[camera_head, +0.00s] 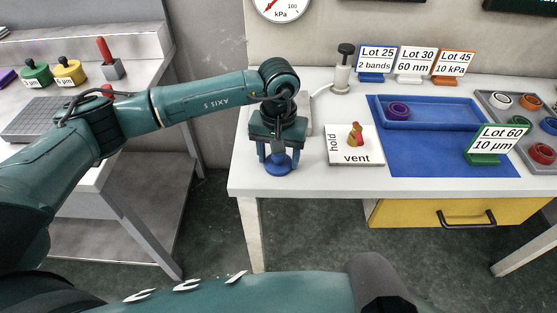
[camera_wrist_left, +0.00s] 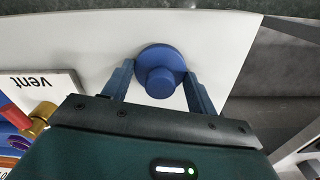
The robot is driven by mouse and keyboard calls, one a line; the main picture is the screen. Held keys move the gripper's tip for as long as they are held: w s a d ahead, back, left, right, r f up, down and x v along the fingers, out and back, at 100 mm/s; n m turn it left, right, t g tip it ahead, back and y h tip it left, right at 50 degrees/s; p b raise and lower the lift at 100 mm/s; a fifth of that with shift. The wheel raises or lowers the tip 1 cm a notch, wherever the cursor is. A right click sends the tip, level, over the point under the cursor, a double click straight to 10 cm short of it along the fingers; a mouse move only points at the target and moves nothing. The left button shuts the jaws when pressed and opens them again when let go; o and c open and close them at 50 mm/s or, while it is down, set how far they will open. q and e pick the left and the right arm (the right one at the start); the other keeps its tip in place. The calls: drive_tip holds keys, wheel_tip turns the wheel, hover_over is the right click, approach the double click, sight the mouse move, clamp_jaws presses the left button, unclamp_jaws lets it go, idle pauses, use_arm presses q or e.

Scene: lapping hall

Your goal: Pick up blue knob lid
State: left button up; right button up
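The blue knob lid (camera_head: 279,168) is a round blue disc with a thick knob on top. It appears at the left front part of the white table (camera_head: 310,184), close to the edge. My left gripper (camera_head: 280,158) points down over it, open. In the left wrist view the lid (camera_wrist_left: 161,54) shows beyond the gripper body. Its knob (camera_wrist_left: 160,83) lies between the two spread fingers of the gripper (camera_wrist_left: 160,92), with gaps visible on both sides. My right gripper is not in view.
A hold/vent plate (camera_head: 343,157) with a red-and-brass valve stands right of the gripper. Farther right are a blue mat (camera_head: 430,165), a blue tray (camera_head: 440,126) with a purple ring, and Lot signs. A grey bench (camera_head: 80,80) holds knobbed lids at left.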

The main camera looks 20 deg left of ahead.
use_arm(q)
drive_tip(key=c, duration=0.6)
drive_tip(key=shift+r, duration=0.15)
